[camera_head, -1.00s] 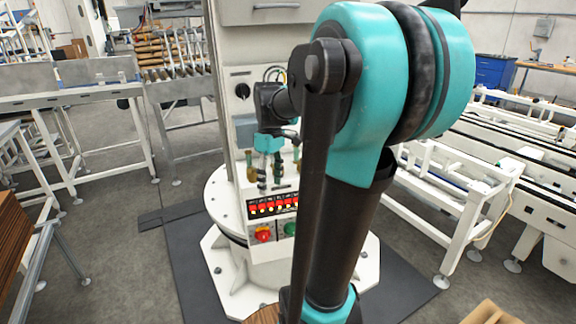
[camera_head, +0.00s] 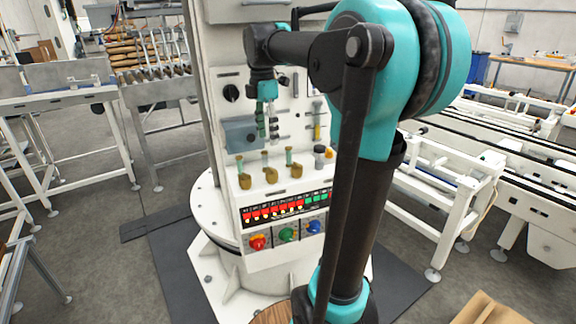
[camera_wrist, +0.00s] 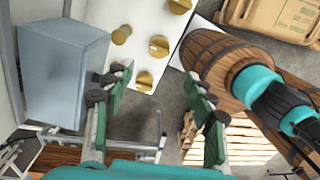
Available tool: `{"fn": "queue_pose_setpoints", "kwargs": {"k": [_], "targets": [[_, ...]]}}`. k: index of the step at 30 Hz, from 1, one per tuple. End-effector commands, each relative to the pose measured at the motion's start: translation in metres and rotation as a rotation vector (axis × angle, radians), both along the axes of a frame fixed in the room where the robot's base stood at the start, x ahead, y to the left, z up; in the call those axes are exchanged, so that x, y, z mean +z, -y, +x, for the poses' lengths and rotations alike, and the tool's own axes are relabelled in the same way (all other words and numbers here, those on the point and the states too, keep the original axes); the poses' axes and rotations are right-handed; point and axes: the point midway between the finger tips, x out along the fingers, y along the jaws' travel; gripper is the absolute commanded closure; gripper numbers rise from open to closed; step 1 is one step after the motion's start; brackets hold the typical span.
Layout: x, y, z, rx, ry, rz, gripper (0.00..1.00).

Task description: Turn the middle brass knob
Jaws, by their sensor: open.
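The middle brass knob (camera_head: 270,174) is between the left knob (camera_head: 244,180) and the right knob (camera_head: 292,171). My gripper (camera_head: 267,136) hangs above the row, pointing down, apart from the knobs. In the wrist view, my green-padded fingers (camera_wrist: 157,72) are spread with nothing between them.
A grey-blue box (camera_head: 241,133) is fixed to the column left of my gripper; it also shows in the wrist view (camera_wrist: 62,75). Below the ledge are lit indicators (camera_head: 285,207) and red (camera_head: 257,242), green (camera_head: 287,234) and blue (camera_head: 314,227) knobs. A wooden barrel (camera_wrist: 228,62) shows in the wrist view.

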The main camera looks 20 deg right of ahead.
Motion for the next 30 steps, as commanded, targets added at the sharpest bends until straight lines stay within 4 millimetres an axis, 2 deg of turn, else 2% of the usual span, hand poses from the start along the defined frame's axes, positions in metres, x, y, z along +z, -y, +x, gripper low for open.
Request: {"fn": "queue_pose_setpoints", "kwargs": {"k": [5,18,24,30], "targets": [[-0.016,0.0,0.0,0.006,0.0,-0.001,0.44],[-0.095,0.001,-0.004,0.003,0.001,0.0,0.44],[-0.114,0.001,-0.005,0.003,0.001,0.0,0.44],[-0.119,0.001,-0.006,0.003,0.001,0.0,0.44]]}}
